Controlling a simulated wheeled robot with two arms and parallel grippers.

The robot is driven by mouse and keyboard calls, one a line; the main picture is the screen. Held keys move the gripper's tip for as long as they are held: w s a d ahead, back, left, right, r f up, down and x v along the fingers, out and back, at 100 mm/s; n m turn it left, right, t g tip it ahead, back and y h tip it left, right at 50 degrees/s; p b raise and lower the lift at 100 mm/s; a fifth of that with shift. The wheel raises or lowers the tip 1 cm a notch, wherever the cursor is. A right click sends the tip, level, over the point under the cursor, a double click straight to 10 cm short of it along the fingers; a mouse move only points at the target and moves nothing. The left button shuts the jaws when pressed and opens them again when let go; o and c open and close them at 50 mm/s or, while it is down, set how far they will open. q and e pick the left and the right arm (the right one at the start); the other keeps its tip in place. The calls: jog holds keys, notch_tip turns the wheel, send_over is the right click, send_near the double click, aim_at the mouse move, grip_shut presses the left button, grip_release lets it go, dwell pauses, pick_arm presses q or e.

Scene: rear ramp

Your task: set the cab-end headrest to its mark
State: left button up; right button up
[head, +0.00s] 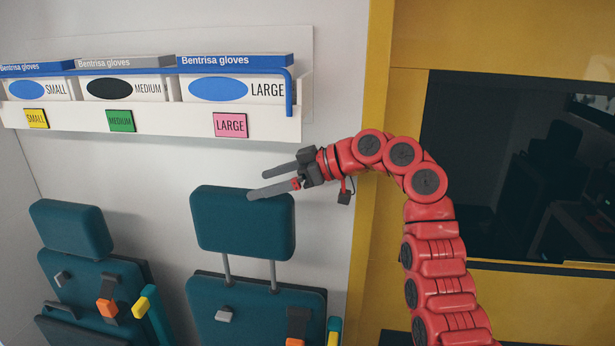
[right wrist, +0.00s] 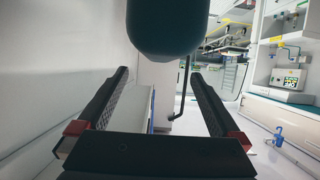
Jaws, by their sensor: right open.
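Two teal headrests show in the head view. The right one (head: 243,222) stands raised on two grey posts (head: 272,273) above its seat back (head: 255,310). The left one (head: 70,228) sits low, close to its seat back (head: 95,290). I cannot tell which is the cab-end one, and I see no height mark. My right gripper (head: 258,184) is open and empty at the top right of the raised headrest, one finger overlapping its upper edge in the picture. In the right wrist view a teal headrest (right wrist: 165,25) shows beyond the open fingers (right wrist: 158,75). My left gripper is out of view.
A white shelf with glove boxes (head: 230,88) and a blue rail (head: 289,95) is on the wall above the headrests. A yellow frame (head: 372,150) and dark window (head: 510,160) stand to the right. Orange buckles (head: 107,307) are on the seats.

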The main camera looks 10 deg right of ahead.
jog(key=b+v, duration=0.2)
jog(key=v, duration=0.8)
jog(key=shift+d+r, duration=0.15)
jog(key=shift+d, duration=0.05)
jog(key=shift+s, duration=0.1)
